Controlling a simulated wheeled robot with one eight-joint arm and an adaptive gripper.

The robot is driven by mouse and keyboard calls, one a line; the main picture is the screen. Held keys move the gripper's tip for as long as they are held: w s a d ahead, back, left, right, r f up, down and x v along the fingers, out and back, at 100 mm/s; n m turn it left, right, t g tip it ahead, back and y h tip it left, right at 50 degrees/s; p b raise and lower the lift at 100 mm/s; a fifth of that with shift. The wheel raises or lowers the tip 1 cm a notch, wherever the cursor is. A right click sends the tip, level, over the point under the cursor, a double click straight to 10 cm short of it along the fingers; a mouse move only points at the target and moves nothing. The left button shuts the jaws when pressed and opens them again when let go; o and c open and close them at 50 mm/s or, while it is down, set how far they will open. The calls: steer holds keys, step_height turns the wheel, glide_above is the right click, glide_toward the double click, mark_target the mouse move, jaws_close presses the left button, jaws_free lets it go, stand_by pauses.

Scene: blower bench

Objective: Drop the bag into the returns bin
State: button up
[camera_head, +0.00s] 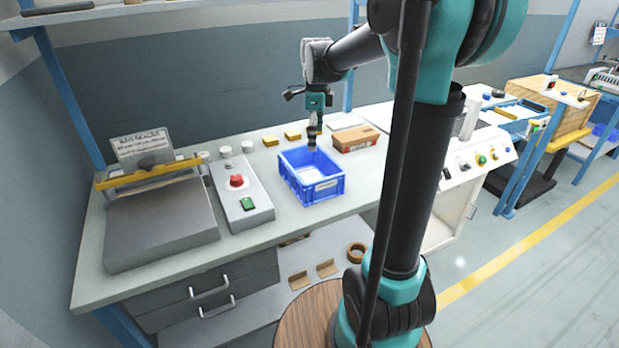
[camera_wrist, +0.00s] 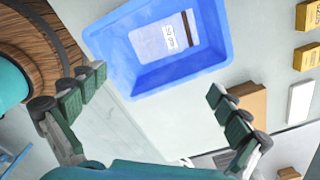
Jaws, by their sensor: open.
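The returns bin is a blue open-topped tray (camera_head: 318,192) near the middle of the bench. It also shows in the wrist view (camera_wrist: 102,42) at the top. The bag (camera_wrist: 158,40), pale grey with a white label and a dark strip, lies flat on the bin's floor in the wrist view. My gripper (camera_head: 313,143) hangs above the bin's far side, pointing down.
A grey control box with a red button (camera_head: 236,181) stands left of the bin, and a grey sealing machine (camera_head: 160,225) further left. A brown carton (camera_head: 356,141) is close on the right. Small yellow boxes (camera_head: 270,140) sit behind. The bench's front strip is clear.

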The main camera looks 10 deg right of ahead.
step_height(320, 180, up, 12)
steer(key=shift+f, duration=0.15)
stand_by(0.4)
